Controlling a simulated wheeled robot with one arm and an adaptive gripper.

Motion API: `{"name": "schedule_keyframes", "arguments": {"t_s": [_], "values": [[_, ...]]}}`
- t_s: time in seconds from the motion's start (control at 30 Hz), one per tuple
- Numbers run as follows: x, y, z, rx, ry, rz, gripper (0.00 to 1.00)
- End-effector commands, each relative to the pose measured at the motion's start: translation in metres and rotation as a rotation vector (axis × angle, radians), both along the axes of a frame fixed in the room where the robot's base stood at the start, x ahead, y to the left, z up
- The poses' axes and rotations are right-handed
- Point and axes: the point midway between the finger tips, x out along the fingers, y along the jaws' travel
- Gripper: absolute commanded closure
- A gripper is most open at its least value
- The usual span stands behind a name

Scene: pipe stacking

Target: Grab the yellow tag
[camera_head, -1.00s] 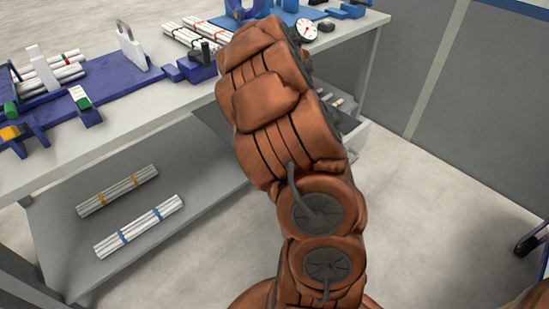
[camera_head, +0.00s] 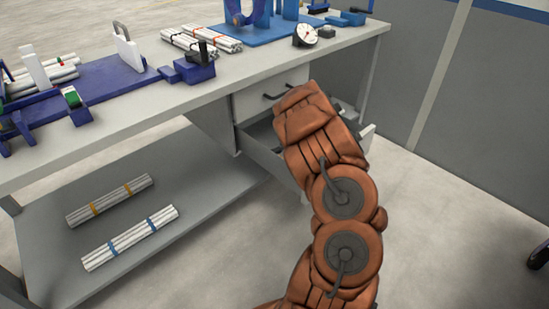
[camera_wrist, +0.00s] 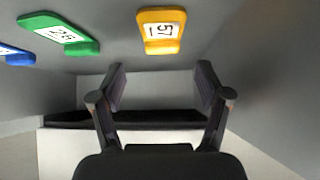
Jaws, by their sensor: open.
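The yellow tag (camera_wrist: 161,30) carries a white label reading 57. It lies on a grey surface at the top middle of the wrist view. My gripper (camera_wrist: 161,84) is open and empty, with its two dark fingers spread apart. The tag appears beyond the fingertips, roughly in line with the gap between them and not touching them. In the head view my arm covers the gripper and the tag, and reaches down at an open drawer (camera_head: 258,152) under the workbench.
A green tag (camera_wrist: 60,33) and a blue tag (camera_wrist: 16,55) lie left of the yellow one. Grey walls flank the gripper. The workbench (camera_head: 225,82) holds blue fixtures and white pipe bundles; more pipe bundles (camera_head: 130,238) lie on the lower shelf.

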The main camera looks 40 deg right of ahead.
Motion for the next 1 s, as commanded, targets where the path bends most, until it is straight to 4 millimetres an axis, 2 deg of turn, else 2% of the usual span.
{"name": "schedule_keyframes", "arguments": {"t_s": [0.2, 0.33, 0.73, 1.0], "values": [[0.021, 0.001, -0.02, -0.003, -0.002, 0.001, 0.24], [0.028, 0.001, -0.029, 0.001, 0.0, 0.0, 0.24], [0.034, 0.0, -0.032, -0.001, -0.001, -0.001, 0.24], [0.034, 0.0, -0.032, -0.001, -0.001, -0.001, 0.52]]}}
